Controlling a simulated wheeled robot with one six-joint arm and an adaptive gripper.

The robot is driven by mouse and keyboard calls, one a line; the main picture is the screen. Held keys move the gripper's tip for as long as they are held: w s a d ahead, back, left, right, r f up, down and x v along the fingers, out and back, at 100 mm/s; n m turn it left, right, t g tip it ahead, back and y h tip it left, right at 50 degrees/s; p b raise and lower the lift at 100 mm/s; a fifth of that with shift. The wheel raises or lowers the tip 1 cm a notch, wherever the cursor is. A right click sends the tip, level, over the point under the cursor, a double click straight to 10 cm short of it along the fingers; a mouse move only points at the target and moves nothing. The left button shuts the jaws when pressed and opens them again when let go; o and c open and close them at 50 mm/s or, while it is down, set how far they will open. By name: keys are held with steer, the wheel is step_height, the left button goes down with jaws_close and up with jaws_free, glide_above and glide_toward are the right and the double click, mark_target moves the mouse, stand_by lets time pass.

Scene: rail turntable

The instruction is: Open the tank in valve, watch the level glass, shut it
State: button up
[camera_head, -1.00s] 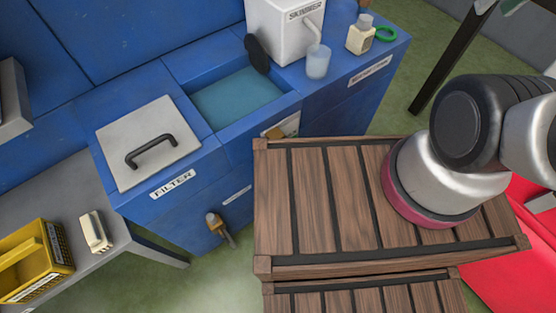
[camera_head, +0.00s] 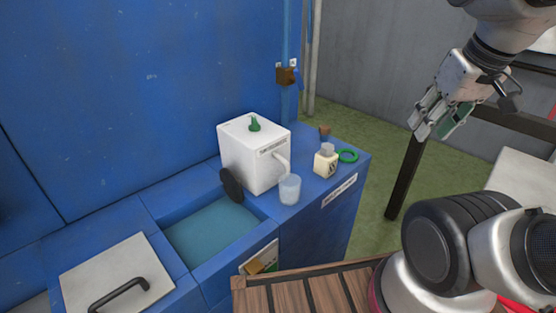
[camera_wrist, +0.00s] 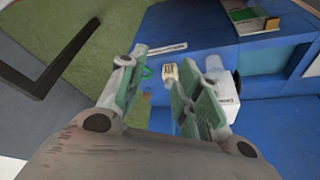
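My gripper (camera_head: 429,126) hangs at the upper right of the head view, empty, well right of the blue tank and above the floor. The wrist view shows its two fingers (camera_wrist: 160,75) spread apart. A brown valve-like fitting (camera_head: 287,76) with a blue lever sits on the vertical blue pipe behind the tank; I cannot read a label, so I cannot tell if it is the tank in valve. The open basin (camera_head: 211,232) holds blue-green water. A white and green panel with a brass-coloured part (camera_head: 261,260) is on the tank's front; I cannot make out a level glass.
A white skimmer box (camera_head: 255,155) with a green knob stands on the tank top, by a clear cup (camera_head: 289,189), a small bottle (camera_head: 326,161) and a green ring (camera_head: 348,156). A grey lid (camera_head: 118,275) lies left. A slatted wooden crate (camera_head: 300,293) stands in front.

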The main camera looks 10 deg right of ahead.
steer(key=w+d+f+n+g+h, duration=0.1)
steer(key=w+d+f, duration=0.1)
steer(key=w+f, duration=0.6)
steer(key=w+d+f+n+g, duration=0.1)
steer(key=w+d+f, duration=0.2)
steer(key=w+f, duration=0.45)
steer(key=n+t+y, duration=1)
steer(key=t+y, duration=0.1)
steer(key=t, duration=0.2)
glide_toward(301, 79)
steer(key=x, duration=0.9)
steer(key=shift+w+a, duration=0.2)
steer(key=shift+w, duration=0.1)
steer(key=shift+w+a, duration=0.3)
steer(key=shift+w, duration=0.15)
